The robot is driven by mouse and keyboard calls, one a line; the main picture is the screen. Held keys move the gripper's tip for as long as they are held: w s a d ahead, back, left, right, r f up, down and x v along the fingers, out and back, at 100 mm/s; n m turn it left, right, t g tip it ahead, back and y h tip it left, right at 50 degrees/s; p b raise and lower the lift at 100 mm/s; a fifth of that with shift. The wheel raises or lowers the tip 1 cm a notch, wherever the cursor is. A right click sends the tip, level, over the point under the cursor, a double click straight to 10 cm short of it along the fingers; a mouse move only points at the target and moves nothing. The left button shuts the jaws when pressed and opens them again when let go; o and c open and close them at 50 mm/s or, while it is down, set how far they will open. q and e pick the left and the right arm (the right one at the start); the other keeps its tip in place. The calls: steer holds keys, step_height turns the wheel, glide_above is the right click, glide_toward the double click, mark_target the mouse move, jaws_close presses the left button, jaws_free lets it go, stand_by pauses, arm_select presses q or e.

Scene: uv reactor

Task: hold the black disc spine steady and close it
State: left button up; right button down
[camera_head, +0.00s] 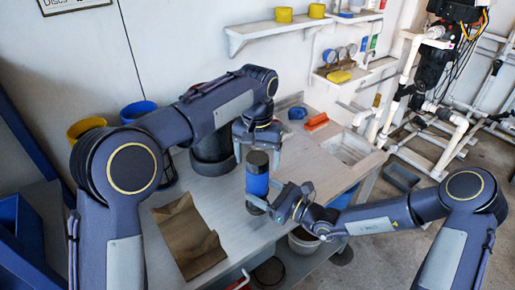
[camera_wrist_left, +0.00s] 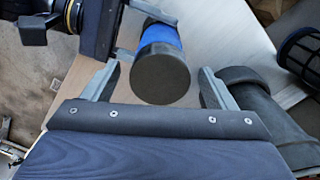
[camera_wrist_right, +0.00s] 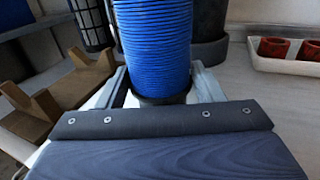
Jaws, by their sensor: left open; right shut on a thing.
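The disc spine (camera_head: 257,183) is an upright cylinder with a blue ringed disc stack and black ends. My right gripper (camera_head: 268,201) is shut on its black lower end and holds it above the bench. In the right wrist view the blue stack (camera_wrist_right: 153,40) rises from the black base (camera_wrist_right: 162,98) between the fingers. My left gripper (camera_head: 257,152) is open, pointing down over the top. In the left wrist view the black top (camera_wrist_left: 160,78) lies between the spread fingers, apparently with a gap on both sides. I cannot tell whether the top cap is fully seated.
A brown notched stand (camera_head: 188,237) lies on the bench at front left. A black housing (camera_head: 211,158) stands behind the spine. An orange item (camera_head: 317,121) and a sink (camera_head: 352,147) are at the back right. A white tray (camera_wrist_right: 284,66) holds red cups.

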arm_select(q)
step_height(320, 180, up, 12)
stand_by(0.4)
steer(key=shift+f, duration=0.1)
arm_select(e)
steer(key=shift+c, duration=1.5)
jaws_free()
steer(key=shift+d, duration=0.1)
steer(key=v, duration=0.7)
steer(key=shift+s+d, duration=0.25)
arm_select(q)
steer(key=shift+f, duration=0.25)
